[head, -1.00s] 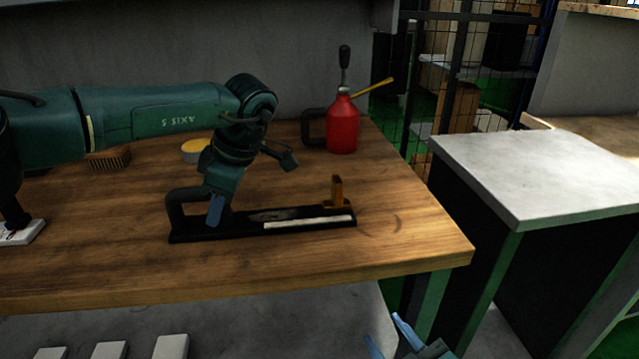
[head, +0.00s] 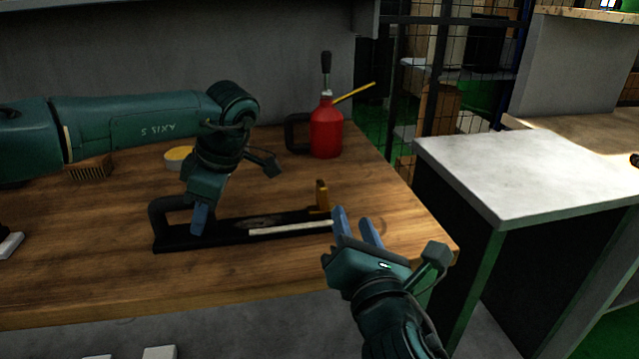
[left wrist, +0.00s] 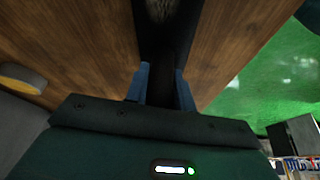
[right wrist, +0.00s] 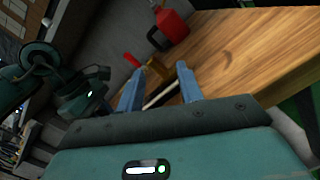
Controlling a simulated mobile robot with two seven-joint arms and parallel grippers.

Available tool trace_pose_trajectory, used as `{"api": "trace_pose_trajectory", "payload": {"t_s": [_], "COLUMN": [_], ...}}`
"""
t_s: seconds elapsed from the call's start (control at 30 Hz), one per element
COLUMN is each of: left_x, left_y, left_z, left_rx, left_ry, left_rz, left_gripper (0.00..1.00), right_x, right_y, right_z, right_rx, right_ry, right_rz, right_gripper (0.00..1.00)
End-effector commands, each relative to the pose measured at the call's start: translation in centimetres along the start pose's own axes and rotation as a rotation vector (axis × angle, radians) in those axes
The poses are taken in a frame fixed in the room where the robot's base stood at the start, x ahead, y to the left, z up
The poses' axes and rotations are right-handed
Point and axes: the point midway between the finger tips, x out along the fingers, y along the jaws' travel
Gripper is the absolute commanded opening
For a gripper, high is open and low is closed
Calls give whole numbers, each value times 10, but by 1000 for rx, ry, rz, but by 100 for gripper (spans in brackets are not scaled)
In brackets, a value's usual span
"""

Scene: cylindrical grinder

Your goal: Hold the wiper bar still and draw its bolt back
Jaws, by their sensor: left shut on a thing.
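The black wiper bar (head: 225,238) lies on the wooden bench, with a loop handle at its left end and a pale strip along its front. My left gripper (head: 200,219) is shut on the bar near the handle; the left wrist view shows the dark bar (left wrist: 168,45) between its fingers. An upright orange-brown tab (head: 321,195), apparently the bolt, stands at the bar's right end. In the right wrist view it looks like a brass-coloured block (right wrist: 155,68) with a red piece beside it. My right gripper (head: 355,226) is open and empty, just right of the bar's end, apart from the tab.
A red oil can (head: 326,128) with a yellow spout stands at the back right of the bench. A pale-topped cabinet (head: 515,170) stands right, across a gap.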

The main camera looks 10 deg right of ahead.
Motion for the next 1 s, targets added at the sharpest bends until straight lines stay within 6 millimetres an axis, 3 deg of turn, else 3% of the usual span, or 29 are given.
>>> {"api": "trace_pose_trajectory", "payload": {"t_s": [0.2, 0.4, 0.57, 1.0], "left_x": [1, 1, 1, 1], "left_y": [-1, -1, -1, -1], "left_z": [1, 1, 1, 1], "left_rx": [6, 6, 6, 6], "left_ry": [0, 0, 0, 0], "left_rz": [-3, -3, -3, -3], "left_gripper": [0, 0, 0, 0], "right_x": [9, 13, 25, 107], "right_y": [13, 17, 18, 18], "right_z": [-11, -17, -18, -25], "right_rx": [-376, -544, -569, -564], "right_ry": [56, 82, 84, 85], "right_rz": [20, 31, 32, 31], "right_gripper": [36, 36, 36, 36]}}
